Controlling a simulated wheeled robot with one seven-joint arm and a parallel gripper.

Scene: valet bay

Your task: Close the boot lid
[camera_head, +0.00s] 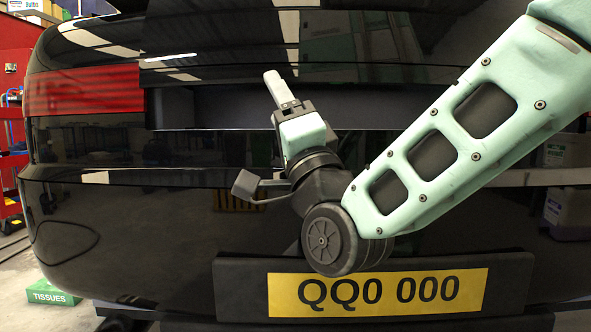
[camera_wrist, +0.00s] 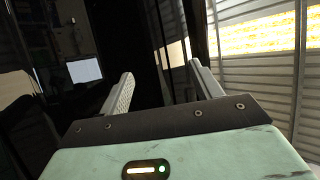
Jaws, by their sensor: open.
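The boot lid (camera_head: 215,40) is the glossy black panel across the top of the head view. A dark grey gap (camera_head: 205,108) shows between its lower edge and the car's rear body (camera_head: 130,225), so it looks partly open. My gripper (camera_head: 281,88) is in front of this gap, fingers pointing up near the lid's lower edge. I cannot tell whether they touch it. In the wrist view my gripper (camera_wrist: 163,82) has its two fingers apart with nothing between them. Dark surfaces lie beyond them; I cannot tell which is the lid.
A yellow number plate (camera_head: 377,292) is below my arm, and a red tail light (camera_head: 85,92) is at the left. A green tissue box (camera_head: 56,292) lies on the floor at the left. A red rack (camera_head: 12,130) stands behind it. The wrist view shows a ribbed shutter (camera_wrist: 265,80).

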